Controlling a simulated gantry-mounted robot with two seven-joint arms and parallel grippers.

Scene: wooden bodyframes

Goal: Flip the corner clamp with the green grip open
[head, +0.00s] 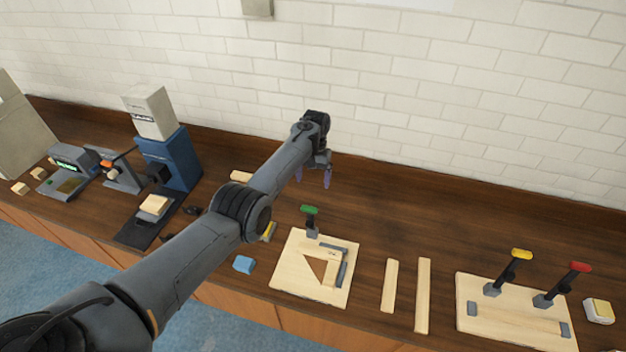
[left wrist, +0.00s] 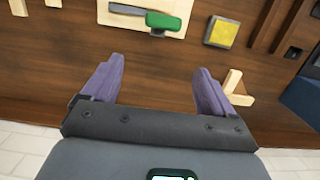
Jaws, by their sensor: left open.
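The corner clamp's green grip (head: 309,210) tops a dark lever that stands up from a grey base at the back edge of a light wooden board (head: 288,283). A wooden corner piece (head: 331,262) and grey stops lie on that board. My left gripper (head: 313,178) is above the bench, behind the clamp, with its purple fingers pointing down. In the left wrist view the left gripper (left wrist: 157,85) is open and empty, and the green grip (left wrist: 163,21) is beyond the fingertips, apart from them. My right gripper does not show.
Two wooden strips (head: 422,295) lie right of the board. Another board (head: 480,325) carries clamps with yellow (head: 521,254) and red (head: 580,267) grips. A blue block (head: 243,264) lies left. A blue machine (head: 172,160) stands further left. A brick wall runs behind the bench.

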